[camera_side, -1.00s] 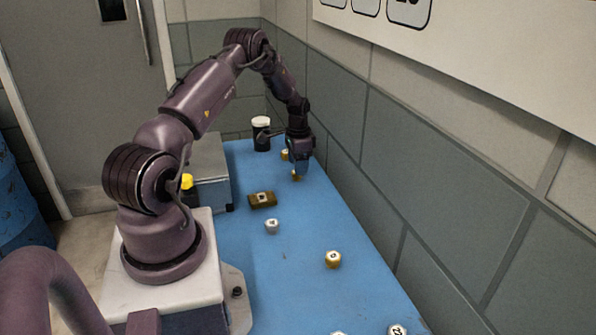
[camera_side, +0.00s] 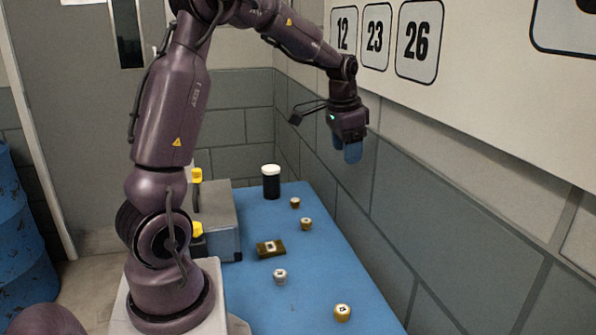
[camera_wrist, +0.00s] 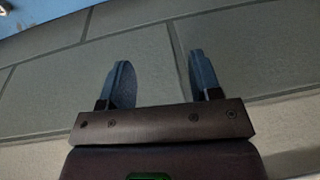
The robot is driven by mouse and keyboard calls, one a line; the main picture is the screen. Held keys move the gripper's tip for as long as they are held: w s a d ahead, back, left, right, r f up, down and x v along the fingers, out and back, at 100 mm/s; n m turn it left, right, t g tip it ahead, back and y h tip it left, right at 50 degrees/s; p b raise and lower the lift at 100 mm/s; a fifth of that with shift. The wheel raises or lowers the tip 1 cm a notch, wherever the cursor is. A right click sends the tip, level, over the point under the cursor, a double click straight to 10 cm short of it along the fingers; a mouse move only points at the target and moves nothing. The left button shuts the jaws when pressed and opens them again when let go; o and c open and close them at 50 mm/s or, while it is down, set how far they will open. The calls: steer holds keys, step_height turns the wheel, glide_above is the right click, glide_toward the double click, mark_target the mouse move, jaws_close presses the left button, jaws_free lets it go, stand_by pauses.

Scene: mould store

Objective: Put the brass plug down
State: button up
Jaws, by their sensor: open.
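Several small brass plugs with marked tops stand on the blue table. One brass plug (camera_side: 306,224) stands upright near the wall side, with another brass plug (camera_side: 295,202) just behind it. A third brass plug (camera_side: 342,312) is at the front. My gripper (camera_side: 346,152) is raised well above the table, close to the wall, apart from all the plugs. In the wrist view my gripper (camera_wrist: 160,62) has its two blue fingers spread with nothing between them; only the grey wall shows beyond.
A black jar with a white lid (camera_side: 271,184) stands at the back. A grey box (camera_side: 218,215) is at the left. The tiled wall (camera_side: 430,220) runs along the right.

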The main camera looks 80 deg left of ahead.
steer(key=s+d+r+t, duration=0.1)
steer(key=s+d+r, duration=0.2)
steer(key=d, duration=0.4)
steer(key=s+d+r+t, duration=0.1)
steer(key=s+d+r, duration=0.25)
steer(key=d, duration=0.25)
steer(key=s+d+t+h, duration=0.1)
steer(key=s+d, duration=0.7)
steer(key=s, duration=0.2)
steer(key=shift+d+f+t, duration=0.3)
steer(key=shift+d+t, duration=0.05)
steer(key=shift+t, duration=0.05)
